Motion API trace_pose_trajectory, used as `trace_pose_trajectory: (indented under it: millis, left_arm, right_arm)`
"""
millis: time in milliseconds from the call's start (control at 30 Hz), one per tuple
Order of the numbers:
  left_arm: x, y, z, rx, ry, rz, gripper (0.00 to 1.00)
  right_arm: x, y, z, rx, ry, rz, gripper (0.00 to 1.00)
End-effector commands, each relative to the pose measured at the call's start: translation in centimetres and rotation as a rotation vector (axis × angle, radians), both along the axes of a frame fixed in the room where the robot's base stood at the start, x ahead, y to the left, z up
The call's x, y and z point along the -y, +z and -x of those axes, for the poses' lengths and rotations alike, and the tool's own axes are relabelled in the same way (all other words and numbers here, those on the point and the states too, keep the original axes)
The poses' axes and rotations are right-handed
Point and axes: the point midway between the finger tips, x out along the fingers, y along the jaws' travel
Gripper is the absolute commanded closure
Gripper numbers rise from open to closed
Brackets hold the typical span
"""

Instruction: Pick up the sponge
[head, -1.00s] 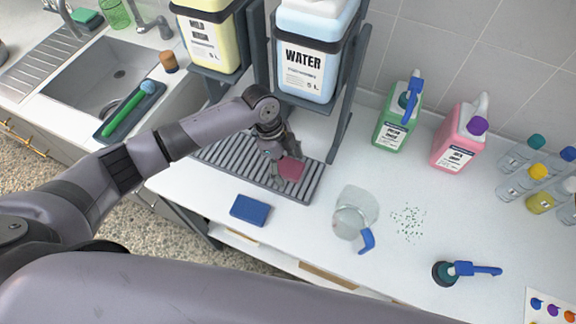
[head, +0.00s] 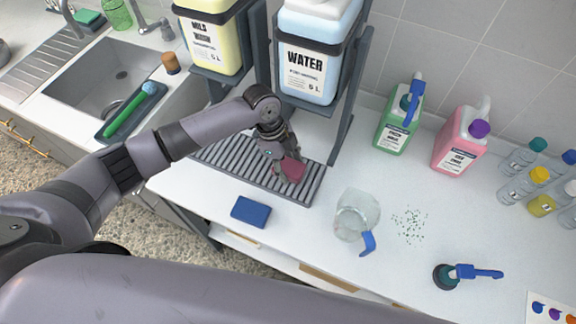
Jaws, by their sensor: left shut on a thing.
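A small dull-red sponge (head: 293,171) is at the fingertips of my left gripper (head: 284,173), over the dark ribbed drain tray (head: 229,161). The left gripper points down and is shut on the sponge; its fingers hide part of it. I cannot tell whether the sponge still touches the tray. My right gripper is not in view.
A rack with a yellow jug (head: 215,42) and a water jug (head: 310,60) stands behind the tray. Green (head: 394,130) and pink (head: 457,142) bottles stand at the back.

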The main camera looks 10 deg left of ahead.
Motion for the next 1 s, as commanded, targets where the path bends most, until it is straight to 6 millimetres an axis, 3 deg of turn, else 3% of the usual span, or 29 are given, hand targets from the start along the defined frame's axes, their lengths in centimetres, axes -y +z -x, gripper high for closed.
trace_pose_trajectory:
  millis: [233, 500, 700, 1000]
  left_arm:
    - [0.0, 3.8, -0.1, 0.006, -0.003, 0.001, 0.63]
    - [0.0, 11.6, -0.2, 0.008, -0.002, 0.001, 0.63]
    - [0.0, 16.2, -0.1, 0.006, -0.002, 0.001, 0.63]
    - [0.0, 19.3, 0.0, 0.0, -0.001, 0.0, 0.63]
  right_arm:
    - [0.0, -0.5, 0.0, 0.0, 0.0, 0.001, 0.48]
    - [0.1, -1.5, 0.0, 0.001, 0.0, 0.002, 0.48]
    - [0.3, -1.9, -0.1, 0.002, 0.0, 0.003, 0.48]
    - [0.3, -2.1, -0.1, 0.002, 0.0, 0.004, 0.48]
